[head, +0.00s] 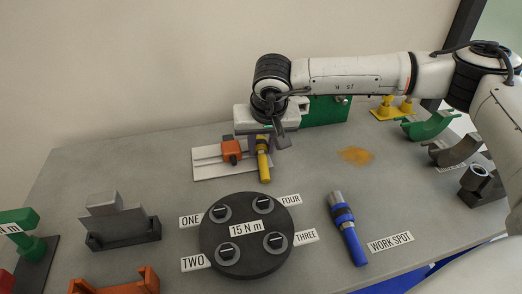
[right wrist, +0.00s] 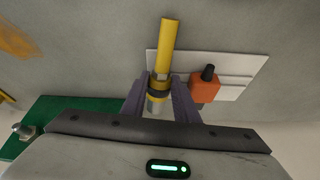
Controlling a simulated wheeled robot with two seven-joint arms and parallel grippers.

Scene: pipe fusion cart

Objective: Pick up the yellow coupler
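The yellow coupler (head: 263,165) has a long yellow body and a metal and dark-banded part near the gripper. In the head view it shows over the front right part of the white plate. It also shows in the right wrist view (right wrist: 169,45), its yellow end pointing away from the gripper. My right gripper (head: 262,140) has a finger on each side of the banded part, with no clear gap; in the right wrist view the fingers (right wrist: 160,88) appear shut on it. Whether the coupler touches the plate I cannot tell. My left gripper is not in view.
An orange clamp (head: 231,151) sits on the white plate (head: 208,171) close left of the coupler. A green panel (head: 325,112) is behind the gripper.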

